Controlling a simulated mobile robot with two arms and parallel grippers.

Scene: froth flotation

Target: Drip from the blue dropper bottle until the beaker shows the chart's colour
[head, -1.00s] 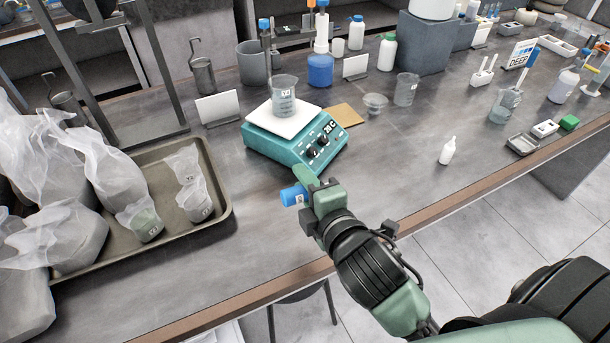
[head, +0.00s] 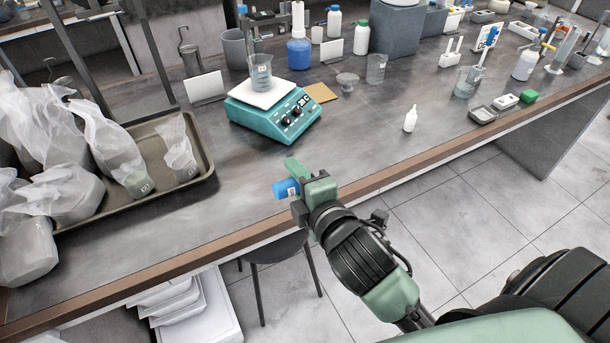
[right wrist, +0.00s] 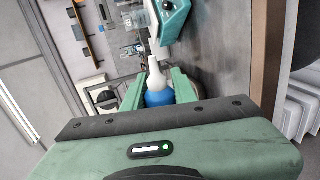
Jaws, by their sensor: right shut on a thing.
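My right gripper (head: 296,184) is shut on the blue dropper bottle (head: 285,189), which lies sideways above the bench's front part, its end pointing left. In the right wrist view the blue body (right wrist: 160,98) sits between the fingers, with its white nozzle (right wrist: 157,74) pointing away from the gripper. The beaker (head: 261,76) stands on the white top of the teal stirrer (head: 275,117), behind and apart from the bottle. Its contents look greyish. My left gripper is not in view.
A tray (head: 207,165) with bagged samples is at the left. A small white bottle (head: 411,119) stands alone on the right. Another beaker (head: 467,83) and small trays are farther right. The bench's front edge (head: 390,178) runs close to my gripper.

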